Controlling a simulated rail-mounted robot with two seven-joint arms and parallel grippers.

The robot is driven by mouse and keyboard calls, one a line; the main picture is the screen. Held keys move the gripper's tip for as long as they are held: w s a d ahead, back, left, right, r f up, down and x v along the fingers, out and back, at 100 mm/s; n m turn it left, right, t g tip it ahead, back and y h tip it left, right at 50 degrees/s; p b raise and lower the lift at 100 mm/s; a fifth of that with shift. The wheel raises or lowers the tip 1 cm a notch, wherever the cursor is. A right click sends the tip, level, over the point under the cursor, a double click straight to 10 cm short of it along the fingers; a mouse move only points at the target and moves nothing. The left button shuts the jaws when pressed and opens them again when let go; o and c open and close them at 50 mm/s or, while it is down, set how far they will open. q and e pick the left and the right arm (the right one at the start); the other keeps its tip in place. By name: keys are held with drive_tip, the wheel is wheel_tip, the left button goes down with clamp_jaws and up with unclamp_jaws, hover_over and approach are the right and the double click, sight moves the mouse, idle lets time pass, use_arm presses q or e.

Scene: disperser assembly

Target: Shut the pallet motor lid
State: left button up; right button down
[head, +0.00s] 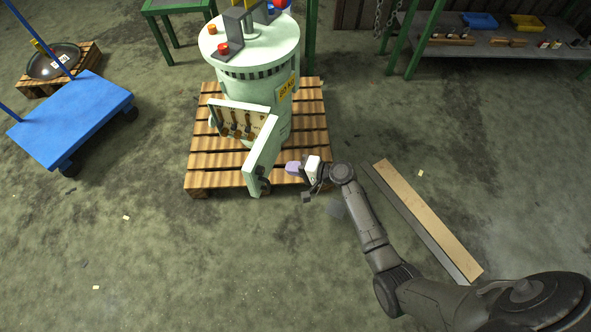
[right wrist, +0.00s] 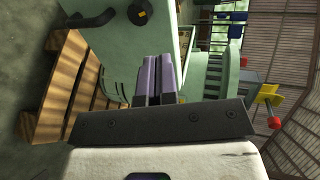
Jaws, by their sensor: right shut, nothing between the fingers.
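The pale green pallet motor (head: 262,72) stands upright on a wooden pallet (head: 200,165). Its box (head: 238,118) is open at the front, with brown parts showing inside. The pale green lid (head: 262,152) stands swung out from the box's right side, with a dark handle (head: 264,186) near its outer end. In the right wrist view the handle (right wrist: 92,18) shows at the top left. My right gripper (head: 290,168), with purple fingers, is just right of the lid, on its outer side. The fingers (right wrist: 156,78) are shut and empty; contact with the lid is unclear. My left gripper is out of view.
A blue cart (head: 75,118) stands at the left, near a small pallet with a dark round part (head: 54,62). A long board (head: 428,215) lies on the floor at the right. A shelf with bins (head: 480,20) is at the back right.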

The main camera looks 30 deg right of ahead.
sight(257, 161)
drive_tip(key=b+x, duration=0.2)
drive_tip(key=x, duration=0.2)
drive_tip(key=b+x, duration=0.1)
drive_tip(key=x, duration=0.3)
drive_tip(key=shift+w+a+r+b, duration=0.15)
drive_tip(key=shift+w+a+b, duration=0.1)
drive_tip(key=shift+b, duration=0.1)
drive_tip(key=shift+w+a+r+b, duration=0.1)
drive_tip(key=shift+w+a+b, duration=0.2)
drive_tip(key=shift+w+a, duration=0.3)
drive_tip(key=shift+d, duration=0.1)
drive_tip(key=shift+w, duration=0.1)
